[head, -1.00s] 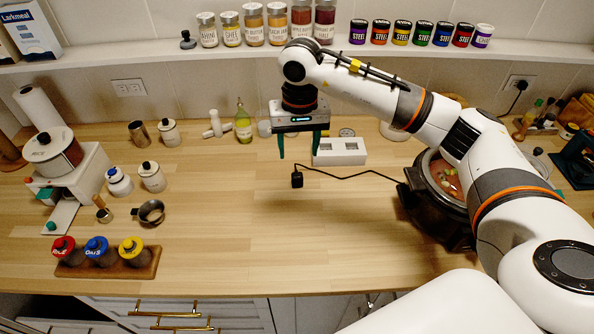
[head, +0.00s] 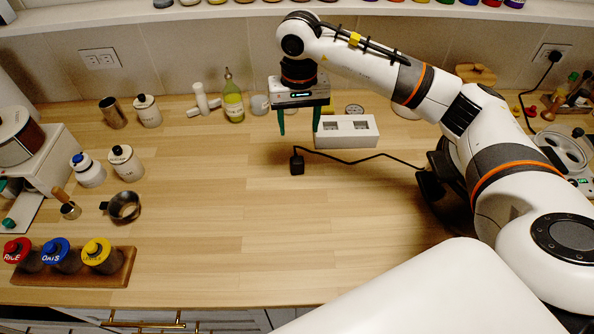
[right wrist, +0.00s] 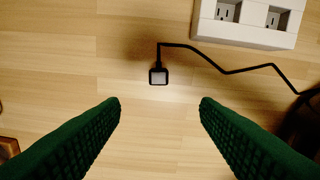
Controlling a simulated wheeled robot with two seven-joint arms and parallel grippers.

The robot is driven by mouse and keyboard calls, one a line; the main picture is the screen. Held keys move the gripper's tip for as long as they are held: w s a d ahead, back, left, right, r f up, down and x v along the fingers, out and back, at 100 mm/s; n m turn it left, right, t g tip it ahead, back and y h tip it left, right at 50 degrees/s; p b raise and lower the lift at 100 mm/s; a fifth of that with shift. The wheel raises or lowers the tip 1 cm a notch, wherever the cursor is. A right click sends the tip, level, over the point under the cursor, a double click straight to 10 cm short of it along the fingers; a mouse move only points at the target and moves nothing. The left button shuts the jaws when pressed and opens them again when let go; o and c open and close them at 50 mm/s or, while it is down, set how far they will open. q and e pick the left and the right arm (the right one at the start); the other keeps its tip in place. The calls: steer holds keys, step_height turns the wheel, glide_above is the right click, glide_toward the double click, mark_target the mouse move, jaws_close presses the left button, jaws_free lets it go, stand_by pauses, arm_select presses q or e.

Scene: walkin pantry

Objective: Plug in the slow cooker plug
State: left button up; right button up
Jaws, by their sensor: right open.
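The black slow cooker plug (head: 297,164) lies on the wooden counter, and it also shows in the right wrist view (right wrist: 158,76). Its black cord (head: 360,160) runs right to the dark slow cooker (head: 441,190), mostly hidden behind my right arm. A white outlet box (head: 347,132) with two sockets sits just behind and right of the plug; the right wrist view shows its sockets facing up (right wrist: 250,18). My right gripper (head: 298,128) is open and empty, green fingers pointing down, above the counter near the plug. In the wrist view the plug lies ahead of and between the fingertips (right wrist: 160,103). My left gripper is not in view.
A wall outlet (head: 101,59) is at the back left; another (head: 552,54) at the back right has a black plug in it. The counter's front middle is clear.

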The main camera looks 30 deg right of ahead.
steer(key=f, duration=0.1)
steer(key=p, duration=0.2)
glide_above(297, 160)
steer(key=f, duration=0.4)
steer(key=s+f, duration=0.1)
steer(key=f, duration=0.1)
steer(key=shift+f, duration=0.25)
steer(key=f+p, duration=0.1)
steer(key=f, duration=0.1)
steer(key=w+f+p, duration=0.1)
steer(key=f+p, duration=0.1)
steer(key=shift+f, duration=0.75)
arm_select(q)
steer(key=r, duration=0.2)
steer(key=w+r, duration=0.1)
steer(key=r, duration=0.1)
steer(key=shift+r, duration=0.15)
arm_select(e)
steer(key=shift+c, duration=0.6)
steer(key=c, duration=0.9)
steer(key=shift+c, duration=0.2)
